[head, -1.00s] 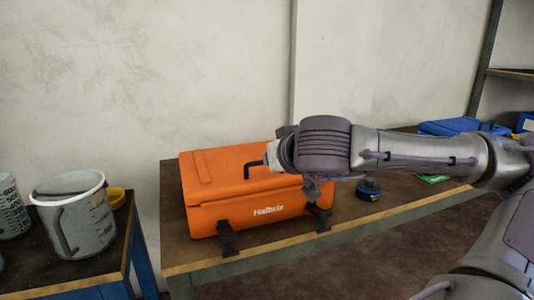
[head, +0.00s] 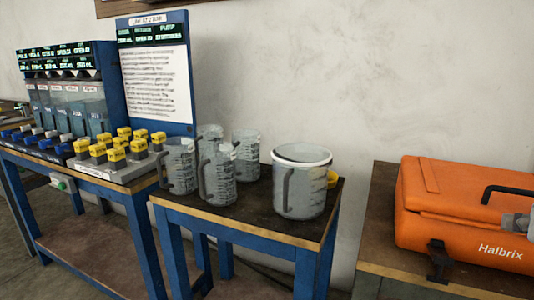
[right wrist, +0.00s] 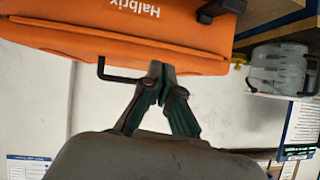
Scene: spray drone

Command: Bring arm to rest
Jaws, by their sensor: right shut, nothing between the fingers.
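My right gripper shows in the right wrist view (right wrist: 160,76) with its two dark green fingers drawn together at the tips and nothing between them. The fingertips appear in front of the edge of an orange case (right wrist: 120,38), beside its black handle (right wrist: 112,75). I cannot tell whether they touch the case. In the head view the case (head: 445,214) is cut off by the right edge, and only a small grey part of my right arm's end shows there, in front of the case. My left gripper is in neither view.
The case stands on a brown-topped table (head: 378,225). Left of it, across a gap, a blue-framed table (head: 240,222) carries a large white pitcher (head: 301,180) and several clear measuring jugs (head: 216,175). A dispenser bench with yellow-topped parts (head: 118,153) and a sign board (head: 155,85) stands further left.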

